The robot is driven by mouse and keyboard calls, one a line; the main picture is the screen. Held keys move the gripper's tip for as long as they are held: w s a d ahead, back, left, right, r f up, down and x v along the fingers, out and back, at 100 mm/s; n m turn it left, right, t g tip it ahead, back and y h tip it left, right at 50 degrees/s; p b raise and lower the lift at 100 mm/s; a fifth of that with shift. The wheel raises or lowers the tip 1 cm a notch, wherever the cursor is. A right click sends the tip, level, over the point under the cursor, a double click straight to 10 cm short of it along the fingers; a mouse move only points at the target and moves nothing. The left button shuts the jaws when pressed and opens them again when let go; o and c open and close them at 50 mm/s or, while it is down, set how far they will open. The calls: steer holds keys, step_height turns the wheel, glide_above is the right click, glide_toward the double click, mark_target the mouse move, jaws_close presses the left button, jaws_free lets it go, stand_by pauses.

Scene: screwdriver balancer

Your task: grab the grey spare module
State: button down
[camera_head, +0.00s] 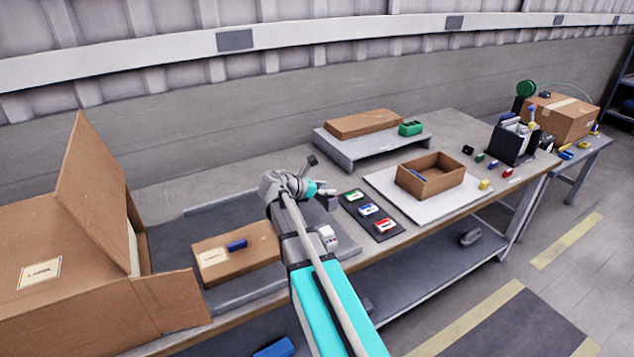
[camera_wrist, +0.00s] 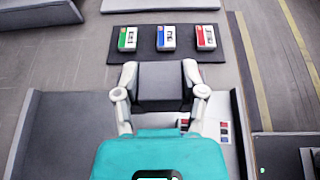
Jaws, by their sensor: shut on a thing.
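The grey spare module (camera_wrist: 162,82) is a plain dark grey block in the wrist view. My gripper (camera_wrist: 160,78) is shut on it, with one finger against each side. In the head view my gripper (camera_head: 327,193) is above the bench, left of the dark mat. The module is too small to make out clearly there. Green (camera_wrist: 127,38), blue (camera_wrist: 166,38) and red (camera_wrist: 206,37) marked white modules lie in a row on the dark mat (camera_wrist: 115,56), beyond the held block in the wrist view.
A grey tray (camera_head: 225,296) with a cardboard box (camera_head: 215,262) lies left of my gripper; a white unit (camera_head: 328,237) sits at its right end. An open brown box (camera_head: 432,180) stands on a white board (camera_head: 385,182). A large carton (camera_head: 75,235) fills the left. A low grey stand (camera_head: 345,150) is behind.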

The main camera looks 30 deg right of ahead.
steer(key=s, duration=0.1)
steer(key=s+d+r+p, duration=0.1)
steer(key=s, duration=0.1)
steer(key=s+r, duration=0.1)
steer(key=shift+s+d+r+p, duration=0.15)
steer(key=shift+s+d+p, duration=0.15)
steer(key=shift+s, duration=0.1)
